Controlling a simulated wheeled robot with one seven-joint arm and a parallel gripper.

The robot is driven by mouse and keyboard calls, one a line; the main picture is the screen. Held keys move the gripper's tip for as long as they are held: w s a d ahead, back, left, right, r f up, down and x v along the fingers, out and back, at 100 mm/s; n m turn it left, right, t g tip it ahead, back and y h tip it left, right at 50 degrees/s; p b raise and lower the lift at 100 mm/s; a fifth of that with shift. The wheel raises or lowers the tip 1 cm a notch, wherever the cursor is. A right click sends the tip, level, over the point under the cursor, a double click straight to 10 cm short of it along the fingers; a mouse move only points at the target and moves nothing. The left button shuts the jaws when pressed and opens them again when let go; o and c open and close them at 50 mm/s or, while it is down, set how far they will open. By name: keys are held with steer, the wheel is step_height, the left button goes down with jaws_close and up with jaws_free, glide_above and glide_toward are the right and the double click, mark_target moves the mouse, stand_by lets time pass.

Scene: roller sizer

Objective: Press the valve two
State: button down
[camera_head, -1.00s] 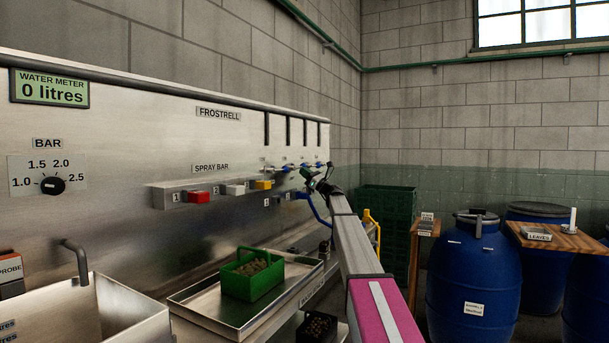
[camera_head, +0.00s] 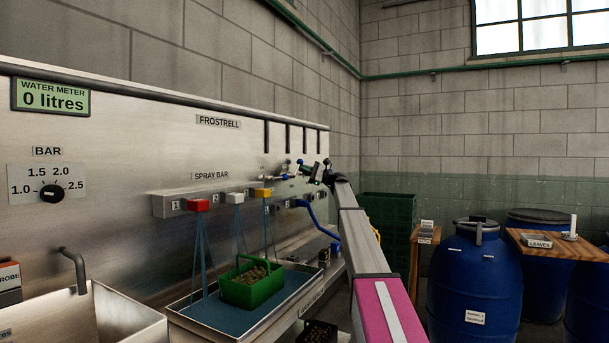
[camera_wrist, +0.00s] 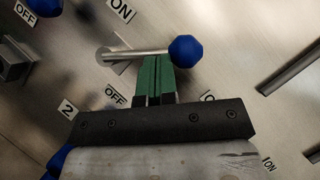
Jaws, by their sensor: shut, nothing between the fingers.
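In the wrist view, a metal lever with a blue ball knob (camera_wrist: 185,50) lies across the steel panel, roughly level in the picture. Its pivot is at the left, between an ON label (camera_wrist: 121,10) and an OFF label (camera_wrist: 115,95). A plate marked 2 (camera_wrist: 67,108) is just below that OFF label. My gripper (camera_wrist: 154,66) has its green fingers shut and empty. Their tips are at the lever's rod, left of the knob; I cannot tell whether they touch. In the head view my gripper (camera_head: 322,172) is at the valve row, small and partly hidden.
Thin streams fall from the spray bar (camera_head: 165,205) into the tray (camera_head: 205,337), around a green basket (camera_head: 250,290). The water meter (camera_head: 52,96) reads 0 litres. Green crates (camera_head: 390,215), a wooden stand (camera_head: 423,255) and blue barrels (camera_head: 472,275) stand to the right.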

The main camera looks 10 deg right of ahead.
steer(key=n, duration=0.1)
steer(key=s+r+n+g+h, duration=0.1)
steer(key=n, duration=0.1)
steer(key=a+r+n+g+h, duration=0.1)
steer(key=shift+s+a+n, duration=0.1)
steer(key=shift+s+n, duration=0.15)
steer(key=shift+n, duration=0.15)
steer(key=shift+s+r, duration=0.1)
steer(key=shift+r, duration=0.1)
stand_by(0.3)
